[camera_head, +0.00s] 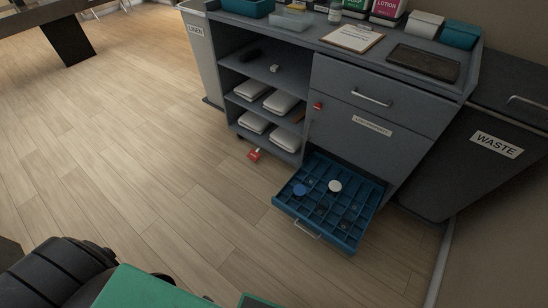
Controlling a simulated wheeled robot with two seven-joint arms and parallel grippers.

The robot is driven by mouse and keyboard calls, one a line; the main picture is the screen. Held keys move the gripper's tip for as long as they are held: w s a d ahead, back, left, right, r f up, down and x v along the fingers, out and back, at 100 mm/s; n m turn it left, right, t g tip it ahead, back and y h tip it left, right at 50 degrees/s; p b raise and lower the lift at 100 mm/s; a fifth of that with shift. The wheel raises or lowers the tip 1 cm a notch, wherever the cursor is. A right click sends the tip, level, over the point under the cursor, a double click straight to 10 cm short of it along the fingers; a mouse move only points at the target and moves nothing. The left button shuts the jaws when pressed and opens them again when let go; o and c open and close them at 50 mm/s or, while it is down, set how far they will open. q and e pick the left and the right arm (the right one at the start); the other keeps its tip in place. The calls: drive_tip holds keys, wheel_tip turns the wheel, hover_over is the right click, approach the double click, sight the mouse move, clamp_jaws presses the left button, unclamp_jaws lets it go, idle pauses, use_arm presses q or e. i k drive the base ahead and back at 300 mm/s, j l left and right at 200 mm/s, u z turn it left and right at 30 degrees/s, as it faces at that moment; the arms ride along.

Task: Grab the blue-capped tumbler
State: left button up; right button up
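A round blue cap (299,189), apparently the top of the blue-capped tumbler, shows in the left part of a pulled-out blue drawer (363,233). Its body is hidden by the compartment and the steep view from above. A white round cap (335,186) sits in another compartment to its right. The drawer is divided into many small compartments, and several others hold dark or clear items too small to make out. Neither of my grippers shows in the head view.
The drawer juts from the bottom of a grey cabinet (350,118) onto open wood floor (190,170). A dark waste bin (480,150) stands at right. A green surface (150,290) shows at the bottom.

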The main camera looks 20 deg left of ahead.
sight(299, 191)
drive_tip(key=u, duration=0.25)
drive_tip(key=i+l+z, duration=0.15)
drive_tip(key=i+z, duration=0.15)
drive_tip(key=i, duration=0.15)
drive_tip(key=i+z, duration=0.3)
drive_tip(key=i, duration=0.15)
